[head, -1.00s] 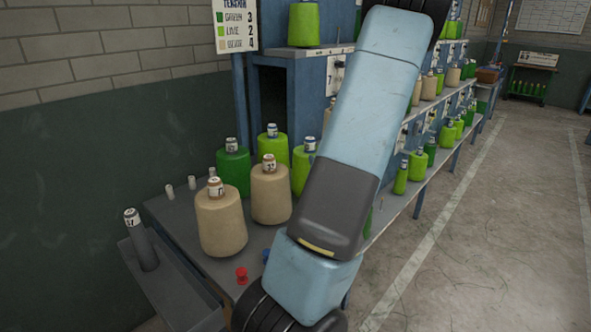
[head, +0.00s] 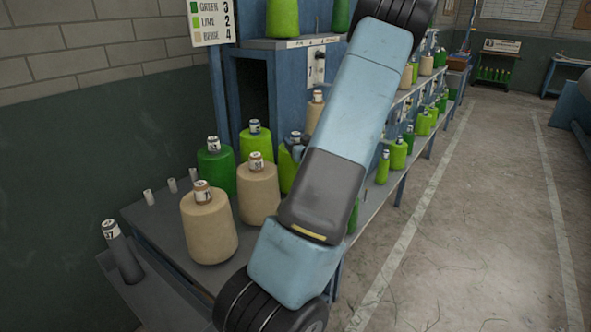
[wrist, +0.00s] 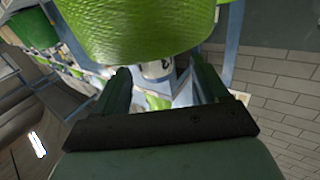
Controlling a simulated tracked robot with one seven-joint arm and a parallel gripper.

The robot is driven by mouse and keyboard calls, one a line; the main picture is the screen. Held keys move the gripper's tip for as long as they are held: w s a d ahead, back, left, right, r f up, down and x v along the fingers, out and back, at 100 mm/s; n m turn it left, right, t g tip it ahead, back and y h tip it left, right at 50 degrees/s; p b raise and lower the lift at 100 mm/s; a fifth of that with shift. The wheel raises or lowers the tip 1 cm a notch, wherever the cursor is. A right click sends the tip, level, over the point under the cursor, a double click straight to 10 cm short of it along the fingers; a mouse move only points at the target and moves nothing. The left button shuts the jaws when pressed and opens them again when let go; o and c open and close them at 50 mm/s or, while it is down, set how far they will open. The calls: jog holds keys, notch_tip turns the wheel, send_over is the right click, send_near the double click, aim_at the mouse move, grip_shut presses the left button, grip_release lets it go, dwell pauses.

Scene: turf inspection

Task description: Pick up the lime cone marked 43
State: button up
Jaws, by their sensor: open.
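I cannot read the number 43 on either tag. In the wrist view a large lime cone (wrist: 140,28) fills the top, close to the camera. My gripper (wrist: 163,78) is open there, its two fingers apart with nothing held between them. In the head view my arm hides most of the gripper.
Two beige cones (head: 209,228) (head: 258,193) and a dark green cone (head: 216,170) crowd the same table (head: 160,225). Small white tubes (head: 172,186) stand at its left. A grey tube (head: 122,256) stands on a lower ledge. Shelves of cones run back right; the floor (head: 480,240) is clear.

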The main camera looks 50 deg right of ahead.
jog(key=shift+x, duration=2.8)
jog(key=shift+s+d, duration=0.15)
jog(key=shift+d, duration=0.05)
grip_shut()
jog(key=shift+r, duration=0.1)
